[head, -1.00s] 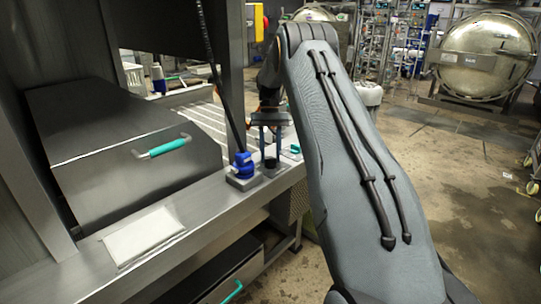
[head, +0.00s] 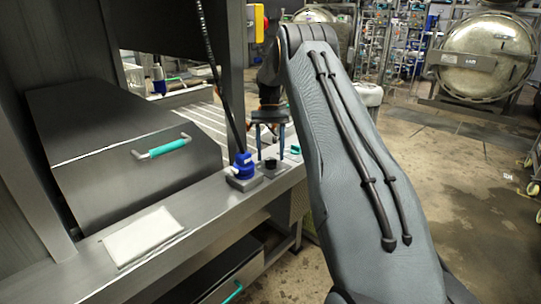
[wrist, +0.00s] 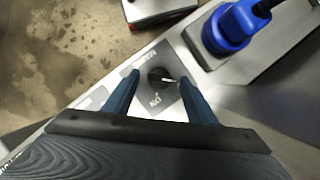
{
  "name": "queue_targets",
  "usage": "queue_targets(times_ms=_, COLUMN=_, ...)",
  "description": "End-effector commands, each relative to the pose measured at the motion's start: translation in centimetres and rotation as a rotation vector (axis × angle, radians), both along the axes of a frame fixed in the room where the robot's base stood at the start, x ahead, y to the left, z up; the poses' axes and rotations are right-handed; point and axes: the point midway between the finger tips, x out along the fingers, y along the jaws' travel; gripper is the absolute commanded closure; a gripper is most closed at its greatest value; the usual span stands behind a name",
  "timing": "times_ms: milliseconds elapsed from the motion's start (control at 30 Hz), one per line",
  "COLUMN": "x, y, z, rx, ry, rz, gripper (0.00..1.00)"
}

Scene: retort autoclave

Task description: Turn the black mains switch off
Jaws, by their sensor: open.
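The black mains switch (head: 270,163) is a round knob on a small grey plate on the steel ledge. In the wrist view the open gripper (wrist: 160,82) has one finger on each side of the knob, with gaps visible between. I cannot tell how far the fingertips are above the plate.
A blue plug (head: 242,165) with a black cable stands just left of the switch; it also shows in the wrist view (wrist: 228,30). A steel cover with a teal handle (head: 165,149) and a white pad (head: 143,236) are left.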

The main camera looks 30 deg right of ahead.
Motion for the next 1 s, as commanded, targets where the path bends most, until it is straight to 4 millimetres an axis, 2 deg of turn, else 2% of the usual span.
queue_targets(times_ms=233, x=1.6, y=-0.7, z=3.7, rx=-0.002, ry=-0.005, rz=0.0, gripper=0.48)
queue_targets(times_ms=433, x=2.3, y=-1.0, z=5.7, rx=-0.001, ry=-0.003, rz=0.0, gripper=0.48)
queue_targets(times_ms=600, x=2.4, y=-1.1, z=6.3, rx=-0.001, ry=-0.002, rz=0.0, gripper=0.48)
queue_targets(times_ms=1000, x=2.4, y=-1.1, z=6.4, rx=-0.001, ry=-0.002, rz=0.0, gripper=0.48)
